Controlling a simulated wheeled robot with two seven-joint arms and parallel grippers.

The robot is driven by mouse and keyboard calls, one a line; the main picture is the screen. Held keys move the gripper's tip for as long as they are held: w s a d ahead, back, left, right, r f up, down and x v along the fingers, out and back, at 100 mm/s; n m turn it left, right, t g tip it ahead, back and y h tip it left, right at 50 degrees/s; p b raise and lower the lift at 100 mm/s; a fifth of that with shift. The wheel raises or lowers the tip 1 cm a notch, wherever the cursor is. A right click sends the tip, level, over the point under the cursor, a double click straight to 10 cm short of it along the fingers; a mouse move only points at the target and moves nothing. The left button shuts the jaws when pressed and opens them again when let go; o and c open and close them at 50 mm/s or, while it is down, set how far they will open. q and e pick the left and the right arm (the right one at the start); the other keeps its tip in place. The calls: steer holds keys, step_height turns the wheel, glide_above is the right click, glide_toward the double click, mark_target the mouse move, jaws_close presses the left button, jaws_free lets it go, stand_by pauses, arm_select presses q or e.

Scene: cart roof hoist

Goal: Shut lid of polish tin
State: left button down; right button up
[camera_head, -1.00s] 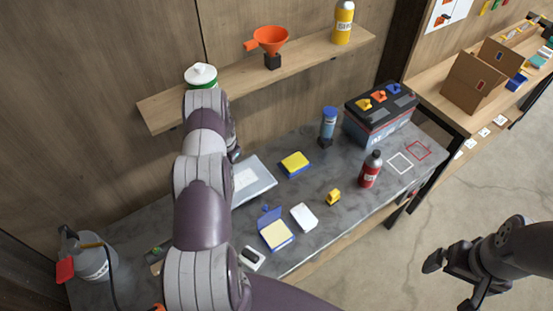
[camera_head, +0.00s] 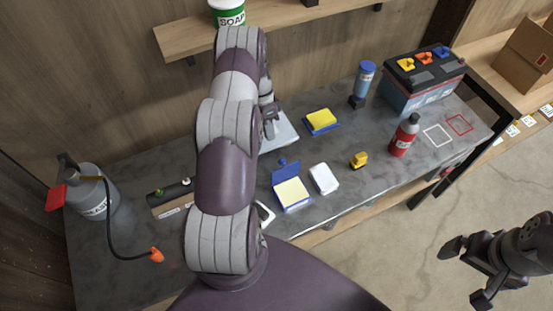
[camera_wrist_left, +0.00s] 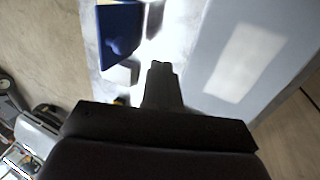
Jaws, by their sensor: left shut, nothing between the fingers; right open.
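The polish tin (camera_head: 292,194) appears to be the open blue box with a cream inside, on the grey bench near its front edge. Its blue lid (camera_head: 286,173) stands raised at the back, with a small blue knob. My left gripper (camera_head: 270,124) is shut and empty, over the pale grey plate behind the tin, apart from the lid. In the left wrist view its closed fingers (camera_wrist_left: 161,72) point between that plate and a dark blue panel (camera_wrist_left: 121,34), apparently the tin's lid. My right gripper (camera_head: 467,272) is open and empty, over the floor beyond the bench.
The grey plate (camera_head: 280,138) lies behind the tin. A white box (camera_head: 323,179) stands close right of it. A yellow-topped blue block (camera_head: 320,121), yellow toy (camera_head: 359,160), red bottle (camera_head: 404,137) and battery (camera_head: 424,84) stand further right. My left arm hides part of the bench.

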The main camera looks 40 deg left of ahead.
mark_target(283, 169)
arm_select(q)
steer(key=s+d+f+p, duration=0.2)
steer(key=d+f+p, duration=0.1)
steer(key=d+p, duration=0.1)
steer(key=shift+s+d+f, duration=0.2)
steer(key=shift+d, duration=0.2)
steer(key=shift+a, duration=0.15)
